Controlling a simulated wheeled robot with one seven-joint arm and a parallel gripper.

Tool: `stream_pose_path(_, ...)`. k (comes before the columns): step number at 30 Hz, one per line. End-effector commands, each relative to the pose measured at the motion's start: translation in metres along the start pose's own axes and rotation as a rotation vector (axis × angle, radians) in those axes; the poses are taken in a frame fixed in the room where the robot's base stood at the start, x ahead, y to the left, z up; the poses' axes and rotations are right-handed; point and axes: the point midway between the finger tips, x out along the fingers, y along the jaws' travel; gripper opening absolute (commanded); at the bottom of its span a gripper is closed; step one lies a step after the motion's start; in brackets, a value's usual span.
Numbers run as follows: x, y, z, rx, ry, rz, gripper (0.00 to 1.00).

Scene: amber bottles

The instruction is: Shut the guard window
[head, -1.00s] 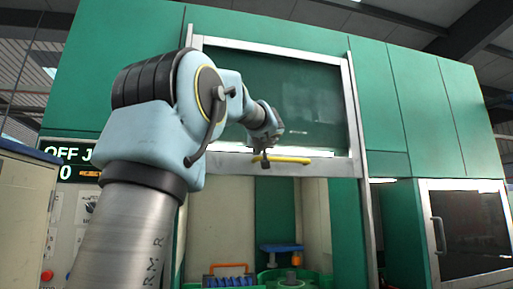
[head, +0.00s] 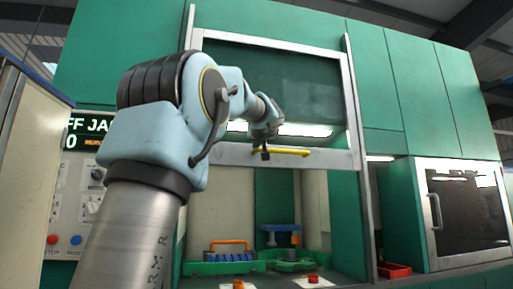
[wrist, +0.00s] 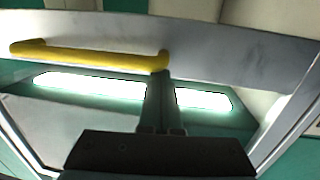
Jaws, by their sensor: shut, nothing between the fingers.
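The guard window (head: 315,88) is a dark glass pane in a silver frame, standing raised between two upright rails in the head view. The bay below it is open. A yellow bar handle (head: 288,152) runs along its bottom rail, and the handle also shows in the wrist view (wrist: 95,56). My gripper (head: 264,153) is at the handle's left end in the head view. In the wrist view my shut fingers (wrist: 161,76) reach the handle's right end, with nothing between them. I cannot tell whether they press on it.
Inside the bay are an orange-handled blue rack (head: 228,249), a blue-topped fixture (head: 281,228) and green trays. A red bin (head: 394,270) sits right of the bay. A control panel (head: 72,200) is at left, beside a pale cabinet (head: 25,135).

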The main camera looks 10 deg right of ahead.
Motion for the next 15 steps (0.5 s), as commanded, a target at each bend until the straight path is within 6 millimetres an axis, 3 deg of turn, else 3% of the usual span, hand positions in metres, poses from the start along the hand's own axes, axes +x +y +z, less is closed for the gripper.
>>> stream_pose_path(1,0.002,0.001,0.026,0.001,-0.002,0.0,0.0)
stream_pose_path(15,0.006,0.001,0.12,0.001,-0.003,0.0,0.0)
